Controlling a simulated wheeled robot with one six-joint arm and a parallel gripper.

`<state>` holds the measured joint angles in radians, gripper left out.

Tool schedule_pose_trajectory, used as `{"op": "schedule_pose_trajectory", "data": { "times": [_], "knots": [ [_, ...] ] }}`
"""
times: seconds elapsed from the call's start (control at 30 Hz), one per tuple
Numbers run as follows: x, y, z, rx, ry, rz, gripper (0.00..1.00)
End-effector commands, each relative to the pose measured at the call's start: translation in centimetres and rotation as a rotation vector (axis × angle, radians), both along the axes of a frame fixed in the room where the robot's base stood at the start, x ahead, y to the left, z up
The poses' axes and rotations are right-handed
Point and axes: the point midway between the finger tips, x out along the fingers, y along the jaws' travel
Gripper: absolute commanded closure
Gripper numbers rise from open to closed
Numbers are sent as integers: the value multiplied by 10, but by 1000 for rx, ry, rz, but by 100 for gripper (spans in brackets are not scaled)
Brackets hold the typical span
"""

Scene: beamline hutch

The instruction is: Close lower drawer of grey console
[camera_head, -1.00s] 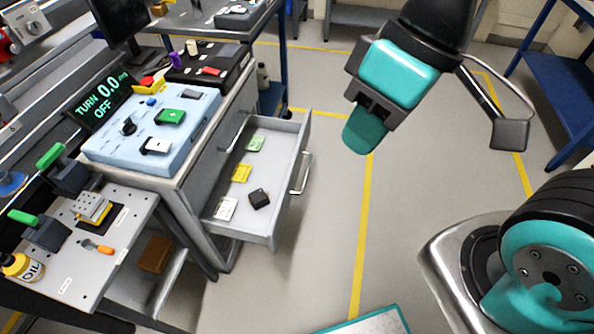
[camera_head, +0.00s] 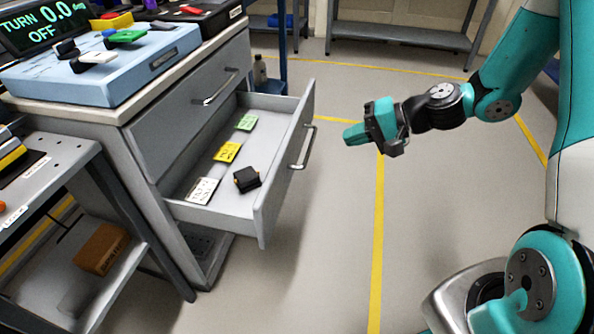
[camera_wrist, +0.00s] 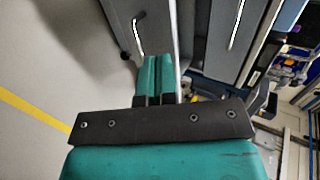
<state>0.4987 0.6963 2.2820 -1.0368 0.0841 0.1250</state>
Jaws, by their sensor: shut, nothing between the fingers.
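The grey console (camera_head: 150,165) stands at the left in the head view, with its lower drawer (camera_head: 236,196) pulled out. The drawer front has a bar handle (camera_head: 302,148) and faces right. An upper drawer (camera_head: 190,112) above it is shut. My gripper (camera_head: 350,135) is shut and empty, to the right of the drawer handle, apart from it, with its fingers pointing left. In the wrist view my gripper's shut fingers (camera_wrist: 156,62) point at the lower drawer front (camera_wrist: 168,28), whose handle (camera_wrist: 138,32) is just left of the fingertips.
Inside the drawer lie a green card (camera_head: 246,122), a yellow card (camera_head: 228,152), a white card (camera_head: 202,190) and a black block (camera_head: 247,179). A blue control box (camera_head: 105,65) sits on the console. Floor around a yellow line (camera_head: 378,230) is clear.

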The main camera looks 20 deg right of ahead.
Motion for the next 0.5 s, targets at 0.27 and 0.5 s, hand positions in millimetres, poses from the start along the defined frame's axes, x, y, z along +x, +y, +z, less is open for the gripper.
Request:
{"op": "schedule_pose_trajectory", "data": {
  "times": [0.27, 0.5],
  "knots": [
    [11, 6, -22, 22, 2, -32, 100],
    [32, 44, -49, 21, 3, -28, 100]
  ]
}}
